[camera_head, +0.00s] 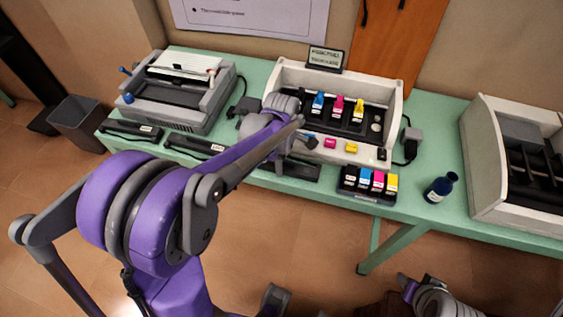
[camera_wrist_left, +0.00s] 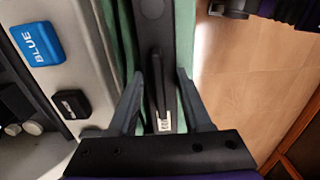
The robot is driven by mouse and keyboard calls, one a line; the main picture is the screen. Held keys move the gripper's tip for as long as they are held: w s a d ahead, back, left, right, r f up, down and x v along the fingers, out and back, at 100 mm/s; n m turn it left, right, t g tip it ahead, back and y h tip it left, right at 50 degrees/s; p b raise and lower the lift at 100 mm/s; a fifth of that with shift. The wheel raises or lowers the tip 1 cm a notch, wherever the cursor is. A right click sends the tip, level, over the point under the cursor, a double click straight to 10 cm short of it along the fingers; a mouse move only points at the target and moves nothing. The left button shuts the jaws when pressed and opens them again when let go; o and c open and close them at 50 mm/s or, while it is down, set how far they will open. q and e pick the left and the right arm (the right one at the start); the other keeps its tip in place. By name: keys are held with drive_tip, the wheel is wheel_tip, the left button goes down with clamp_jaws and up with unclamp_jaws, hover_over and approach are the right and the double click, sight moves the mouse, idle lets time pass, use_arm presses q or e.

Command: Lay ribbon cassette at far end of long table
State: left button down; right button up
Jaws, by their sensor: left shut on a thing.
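My left gripper (camera_wrist_left: 158,85) is shut on a long black ribbon cassette (camera_wrist_left: 157,45) with a small white label, which lies between its fingers in the left wrist view. In the head view that cassette (camera_head: 290,171) is at the front edge of the long green table (camera_head: 440,108), below the beige printer, partly hidden by my left arm. Two similar black cassettes (camera_head: 131,130) (camera_head: 195,146) lie at the table's left front. Part of my right arm shows at the lower right of the head view; its jaws are not clear.
A grey printer (camera_head: 205,112) stands at the left and a beige one (camera_head: 285,75) with colour cartridges in the middle. A cartridge tray (camera_head: 367,197), a dark blue bottle (camera_head: 441,187) and another beige machine (camera_head: 480,150) stand farther right.

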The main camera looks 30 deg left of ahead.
use_arm(q)
drive_tip(key=shift+f, duration=0.1)
drive_tip(key=shift+c, duration=1.7)
unclamp_jaws()
wheel_tip(320, 180, up, 12)
drive_tip(key=shift+f+p, duration=0.15)
drive_tip(key=shift+p, duration=0.45)
drive_tip(key=s+d+f+m+t, duration=0.2)
drive_tip(key=s+d+f+m, duration=0.1)
drive_tip(key=s+m, duration=0.4)
drive_tip(key=s+d+f+m+t, duration=0.2)
drive_tip(key=s+m, duration=0.6)
drive_tip(key=m, duration=0.5)
drive_tip(key=shift+s+d+f+m+t, duration=0.35)
drive_tip(key=shift+d+t, duration=0.25)
drive_tip(key=shift+d, duration=0.25)
